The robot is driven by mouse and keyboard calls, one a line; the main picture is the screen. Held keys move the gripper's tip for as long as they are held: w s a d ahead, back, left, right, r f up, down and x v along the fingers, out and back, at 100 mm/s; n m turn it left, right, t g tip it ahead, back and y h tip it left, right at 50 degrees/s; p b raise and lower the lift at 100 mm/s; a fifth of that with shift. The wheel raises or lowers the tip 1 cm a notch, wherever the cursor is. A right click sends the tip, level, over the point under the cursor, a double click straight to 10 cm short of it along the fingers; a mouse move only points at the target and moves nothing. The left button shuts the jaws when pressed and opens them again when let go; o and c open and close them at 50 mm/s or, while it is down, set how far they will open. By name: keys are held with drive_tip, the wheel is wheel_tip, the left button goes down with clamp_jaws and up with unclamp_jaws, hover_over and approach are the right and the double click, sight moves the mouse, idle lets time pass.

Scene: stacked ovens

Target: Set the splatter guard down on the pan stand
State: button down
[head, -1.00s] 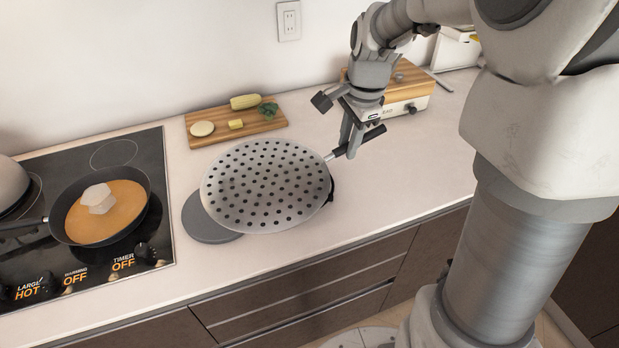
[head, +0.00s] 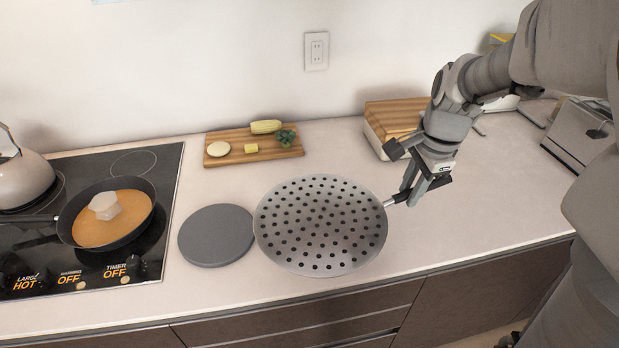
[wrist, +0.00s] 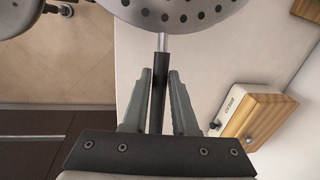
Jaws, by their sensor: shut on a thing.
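The splatter guard (head: 320,226) is a round grey metal disc with many dark holes. My gripper (head: 412,198) is shut on its black handle, to the right of the disc; the handle (wrist: 159,92) lies between the fingers in the wrist view. A plain grey round plate (head: 216,236) on the counter appears to be the pan stand. The guard is to its right, their edges meeting in the head view. I cannot tell how high the guard is above the counter. Nothing lies on the visible top of the plate.
The hob (head: 60,260) at left holds a frying pan (head: 147,221) with orange food and a kettle (head: 22,182). A cutting board (head: 255,158) with food lies behind. A wood-topped box (head: 388,122) stands behind my gripper. The counter's front edge is close to the guard.

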drive_tip(key=shift+d, duration=0.35)
drive_tip(key=shift+w+a+f, duration=0.1)
drive_tip(key=shift+w+f, duration=0.15)
drive_tip(key=w+a+f, duration=0.1)
drive_tip(key=w+f, duration=0.2)
drive_tip(key=w+a+f, duration=0.2)
drive_tip(key=w+f, duration=0.1)
drive_tip(key=f, duration=0.1)
drive_tip(key=w+a+f, duration=0.2)
drive_tip(key=w+f, duration=0.1)
drive_tip(key=shift+w+a+f, duration=0.15)
drive_tip(key=shift+w+f, duration=0.15)
drive_tip(key=shift+w, duration=0.05)
drive_tip(key=shift+b, duration=0.3)
drive_tip(key=c, duration=0.7)
unclamp_jaws()
